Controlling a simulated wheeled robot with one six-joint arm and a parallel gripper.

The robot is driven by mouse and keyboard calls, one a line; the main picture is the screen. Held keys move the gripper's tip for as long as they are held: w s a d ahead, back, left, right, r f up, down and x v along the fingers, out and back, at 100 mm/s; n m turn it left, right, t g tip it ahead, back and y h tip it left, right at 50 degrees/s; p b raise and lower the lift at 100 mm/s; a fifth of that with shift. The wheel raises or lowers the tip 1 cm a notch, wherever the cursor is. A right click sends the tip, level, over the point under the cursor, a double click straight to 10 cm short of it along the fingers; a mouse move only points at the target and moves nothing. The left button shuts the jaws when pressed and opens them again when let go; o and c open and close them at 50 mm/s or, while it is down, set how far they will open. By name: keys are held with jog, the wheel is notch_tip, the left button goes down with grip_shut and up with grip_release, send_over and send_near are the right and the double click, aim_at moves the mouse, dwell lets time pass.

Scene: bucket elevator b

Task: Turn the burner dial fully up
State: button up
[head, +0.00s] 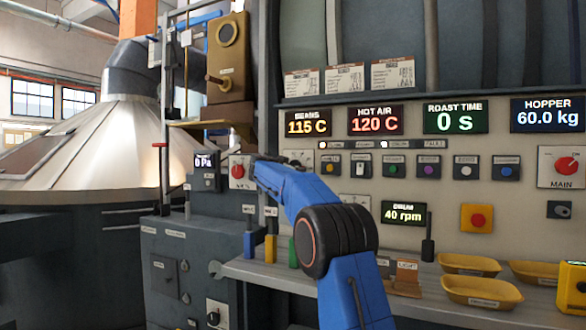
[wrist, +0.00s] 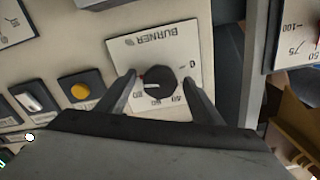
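The burner dial (wrist: 158,83) is a round black knob on a white plate marked BURNER, which appears upside down in the wrist view. A pale pointer line on the knob points to the left in that view, with a small red mark near the knob's upper left edge. My gripper (wrist: 162,77) is open, with one finger on each side of the knob. I cannot tell whether the fingers touch it. In the head view my blue arm reaches to the panel's left part and hides the knob.
A yellow button (wrist: 79,91) sits beside the burner plate. A red dial (head: 238,171) is left of my arm. Display screens (head: 375,120) and a row of buttons are on the panel. Yellow trays (head: 481,292) and upright coloured handles (head: 270,248) stand along the ledge below.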

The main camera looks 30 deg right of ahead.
jog(key=v, duration=1.7)
jog(key=shift+s+a, duration=0.2)
jog(key=s+f+n+g+y, duration=0.1)
jog(key=s+f+n+y, duration=0.1)
jog(key=s+f, duration=0.55)
jog(key=s+f+n+g+y, duration=0.25)
jog(key=s+f, duration=0.25)
jog(key=s, duration=0.6)
jog(key=s+f+n+g+y, duration=0.1)
jog(key=s+f+n+y, duration=0.15)
jog(key=s+f, duration=0.6)
jog(key=s+a+f+n+y, duration=0.2)
jog(key=s+a+f, duration=0.2)
jog(key=s+f, duration=0.3)
jog(key=s+a+f+n+g+y, duration=0.1)
jog(key=s+a+f+n+y, duration=0.1)
jog(key=s+f, duration=0.6)
jog(key=s+a+f+n+y, duration=0.3)
jog(key=s+a+f, duration=0.3)
jog(key=s, duration=0.9)
notch_tip(320, 180, down, 2)
jog(key=shift+s+a+f+n+g, duration=0.15)
jog(key=shift+s+a+n+g, duration=0.15)
jog(key=shift+a+g, duration=0.05)
